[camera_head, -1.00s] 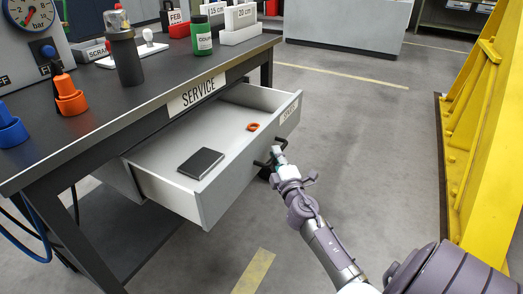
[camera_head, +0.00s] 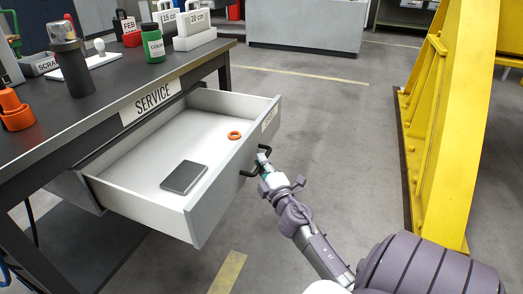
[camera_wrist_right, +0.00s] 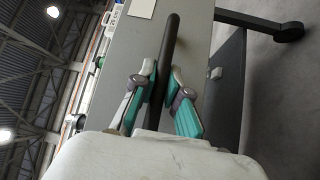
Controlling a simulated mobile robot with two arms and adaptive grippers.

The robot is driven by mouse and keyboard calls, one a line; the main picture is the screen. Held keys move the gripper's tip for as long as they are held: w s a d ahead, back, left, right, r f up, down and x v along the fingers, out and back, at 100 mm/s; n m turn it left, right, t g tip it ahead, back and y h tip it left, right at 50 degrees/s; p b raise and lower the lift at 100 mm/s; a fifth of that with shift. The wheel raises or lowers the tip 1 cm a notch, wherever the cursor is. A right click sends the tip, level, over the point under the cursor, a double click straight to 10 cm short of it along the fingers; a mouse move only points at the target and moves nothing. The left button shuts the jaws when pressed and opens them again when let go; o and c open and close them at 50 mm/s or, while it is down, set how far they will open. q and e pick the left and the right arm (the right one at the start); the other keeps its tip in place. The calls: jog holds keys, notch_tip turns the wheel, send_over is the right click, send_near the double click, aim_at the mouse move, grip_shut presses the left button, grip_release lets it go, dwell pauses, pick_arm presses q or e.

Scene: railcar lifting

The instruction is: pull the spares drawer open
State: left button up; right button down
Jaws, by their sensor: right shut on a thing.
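The spares drawer (camera_head: 222,192) is grey, with a small label on its front, and stands pulled out from under the SERVICE workbench (camera_head: 103,112). A dark flat box (camera_head: 184,177) and an orange ring (camera_head: 234,135) lie inside it. Its black bar handle (camera_head: 263,151) is on the front face. My right gripper (camera_head: 264,168) is at the handle. In the right wrist view the handle (camera_wrist_right: 171,50) runs between the teal fingers of my right gripper (camera_wrist_right: 170,103), which is shut on it. My left gripper is not in view.
A yellow steel frame (camera_head: 440,130) rises at the right. The grey floor (camera_head: 325,135) between is clear.

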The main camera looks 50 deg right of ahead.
jog(key=c, duration=1.2)
grip_release()
jog(key=shift+a, duration=0.1)
jog(key=v, duration=1.2)
